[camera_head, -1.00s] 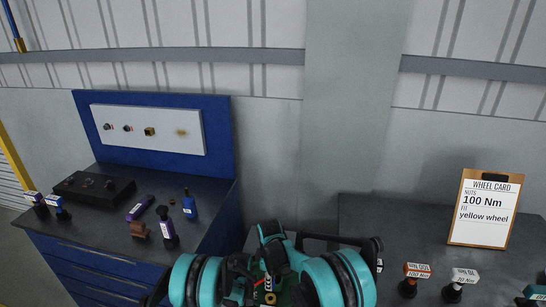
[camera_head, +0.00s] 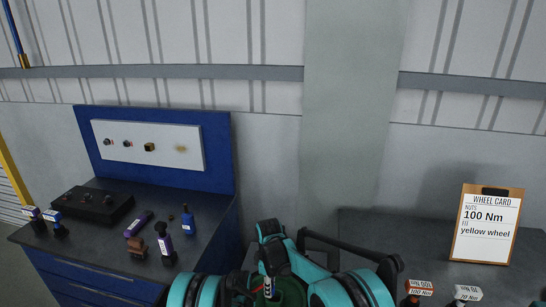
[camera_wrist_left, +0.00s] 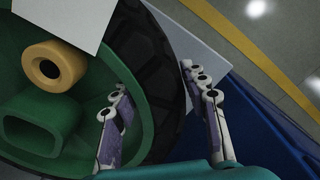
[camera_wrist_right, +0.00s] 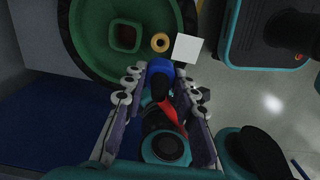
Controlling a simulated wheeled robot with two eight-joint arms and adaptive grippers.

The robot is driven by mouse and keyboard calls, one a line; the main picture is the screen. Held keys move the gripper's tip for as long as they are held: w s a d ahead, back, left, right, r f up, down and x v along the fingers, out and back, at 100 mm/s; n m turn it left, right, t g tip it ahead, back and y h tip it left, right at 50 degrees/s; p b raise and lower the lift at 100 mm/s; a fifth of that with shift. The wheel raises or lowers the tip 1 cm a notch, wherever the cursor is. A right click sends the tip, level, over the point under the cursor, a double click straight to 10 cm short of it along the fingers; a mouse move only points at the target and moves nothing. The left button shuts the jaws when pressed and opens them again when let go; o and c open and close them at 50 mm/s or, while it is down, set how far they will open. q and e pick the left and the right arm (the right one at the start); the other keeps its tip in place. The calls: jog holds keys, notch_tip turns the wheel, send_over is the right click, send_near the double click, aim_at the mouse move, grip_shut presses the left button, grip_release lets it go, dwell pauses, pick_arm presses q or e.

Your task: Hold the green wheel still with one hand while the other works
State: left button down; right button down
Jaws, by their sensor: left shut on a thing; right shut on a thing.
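The green wheel (camera_wrist_left: 130,100) with its black tyre (camera_wrist_left: 158,65) fills much of the left wrist view. My left gripper (camera_wrist_left: 154,80) is shut on its edge, one finger inside the green rim and the other outside the tyre. The wheel (camera_wrist_right: 85,45) also shows at the top of the right wrist view, with a yellow ring (camera_wrist_right: 160,43) on it. My right gripper (camera_wrist_right: 161,78) is shut on a dark tool (camera_wrist_right: 160,115) with a blue collar and a red part. The tool's tip is hidden. In the head view the wheel (camera_head: 292,294) is mostly hidden by my arms.
A wheel card (camera_head: 486,225) reading 100 Nm and yellow wheel stands on the right bench. Labelled tools (camera_head: 418,290) stand before it. The left blue bench (camera_head: 85,235) holds a black box (camera_head: 92,206), small tools and a blue-topped bottle (camera_head: 188,220).

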dwell(0.3)
pick_arm(q)
jog(key=c, duration=0.7)
grip_release()
jog(key=shift+c, duration=0.2)
